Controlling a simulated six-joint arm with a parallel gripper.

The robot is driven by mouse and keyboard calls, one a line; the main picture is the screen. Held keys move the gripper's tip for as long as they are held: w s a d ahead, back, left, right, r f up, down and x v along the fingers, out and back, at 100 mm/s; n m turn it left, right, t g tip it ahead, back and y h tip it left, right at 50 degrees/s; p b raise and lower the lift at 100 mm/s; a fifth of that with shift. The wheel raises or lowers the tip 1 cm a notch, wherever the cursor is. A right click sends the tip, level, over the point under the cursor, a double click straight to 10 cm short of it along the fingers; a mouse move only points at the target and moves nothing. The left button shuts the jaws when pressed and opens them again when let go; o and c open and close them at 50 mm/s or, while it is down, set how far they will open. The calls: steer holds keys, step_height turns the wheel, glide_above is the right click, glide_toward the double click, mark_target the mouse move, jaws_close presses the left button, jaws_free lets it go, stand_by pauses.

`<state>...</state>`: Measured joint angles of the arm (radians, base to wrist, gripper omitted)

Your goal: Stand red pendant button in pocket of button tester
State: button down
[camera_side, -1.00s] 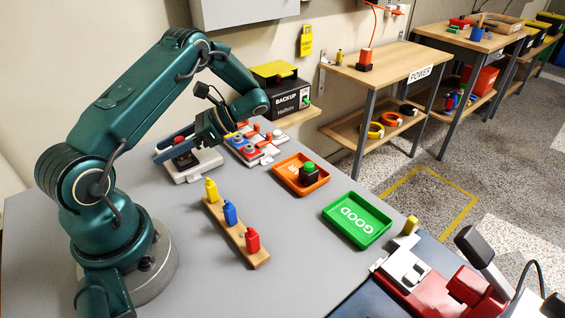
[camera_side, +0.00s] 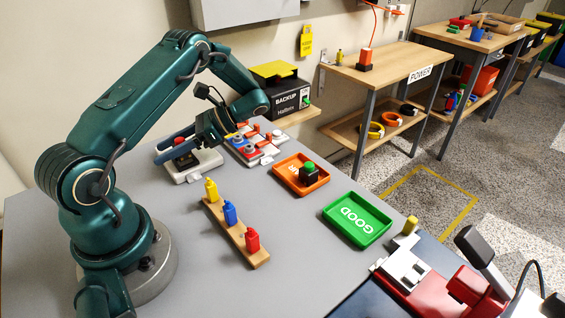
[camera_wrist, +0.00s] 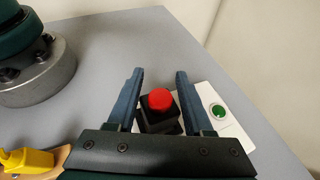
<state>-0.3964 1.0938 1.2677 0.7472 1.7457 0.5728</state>
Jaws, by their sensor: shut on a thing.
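The red pendant button (camera_wrist: 160,98) is a red round cap on a black square body, upright between the blue fingers of my gripper (camera_wrist: 160,72) in the wrist view. In the side view the red cap (camera_side: 179,140) shows at the fingers of my gripper (camera_side: 181,149), which are shut on its black body. The button tester (camera_side: 203,167) is a pale block directly below. In the wrist view the tester (camera_wrist: 232,127) has a green round lamp at its right. The pocket is hidden by the button and fingers, so I cannot tell whether the button is seated.
Right of the tester is a panel (camera_side: 267,153) with several coloured parts. An orange tray (camera_side: 290,189) holds a black block with a green button. A green GOOD tray (camera_side: 368,238) is empty. A wooden rack (camera_side: 222,221) carries yellow, blue and red pieces nearer the front.

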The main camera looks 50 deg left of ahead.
mark_target(194, 158)
steer(key=shift+f, duration=0.9)
stand_by(1.7)
steer(key=shift+c, duration=1.1)
jaws_free()
steer(key=shift+v, duration=2.6)
